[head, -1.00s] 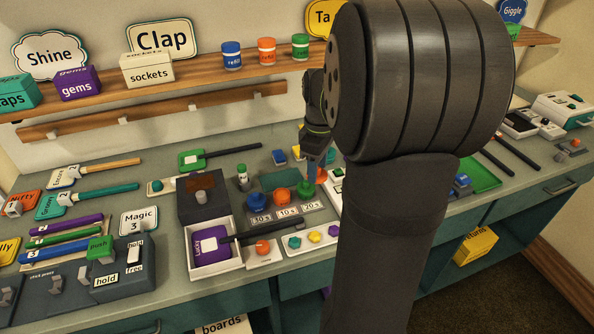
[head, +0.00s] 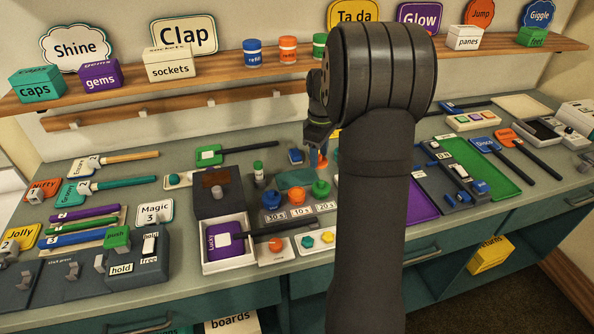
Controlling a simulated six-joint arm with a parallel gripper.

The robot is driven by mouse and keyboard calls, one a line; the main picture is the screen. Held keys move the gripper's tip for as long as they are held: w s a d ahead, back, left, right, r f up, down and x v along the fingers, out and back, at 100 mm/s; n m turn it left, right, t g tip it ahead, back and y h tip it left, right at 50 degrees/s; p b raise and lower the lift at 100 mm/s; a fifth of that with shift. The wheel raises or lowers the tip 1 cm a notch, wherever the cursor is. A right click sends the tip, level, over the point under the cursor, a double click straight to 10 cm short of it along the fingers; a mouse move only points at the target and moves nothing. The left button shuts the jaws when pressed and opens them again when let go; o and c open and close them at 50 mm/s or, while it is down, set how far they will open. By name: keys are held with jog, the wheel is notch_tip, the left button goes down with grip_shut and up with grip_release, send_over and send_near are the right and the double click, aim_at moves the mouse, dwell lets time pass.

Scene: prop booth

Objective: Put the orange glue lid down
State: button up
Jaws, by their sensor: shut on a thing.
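My gripper (head: 317,157) is in the head view, behind and above the row of glue pots. Below stand a blue pot (head: 272,200), an orange pot (head: 300,196) and a green pot (head: 321,189), with labels 30 s, 10 s and 20 s in front.
My arm hides the bench right of the pots. A dark box (head: 215,198) and a white tray (head: 230,262) with a purple paddle stand at left. A white-bodied, green-capped bottle (head: 258,175) stands left of the mat.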

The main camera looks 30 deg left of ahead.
send_over(297, 178)
notch_tip(297, 178, down, 4)
jog(key=shift+f, duration=2.05)
jog(key=shift+f, duration=0.1)
jog(key=o, duration=0.9)
jog(key=shift+o, duration=0.2)
notch_tip(297, 178, up, 12)
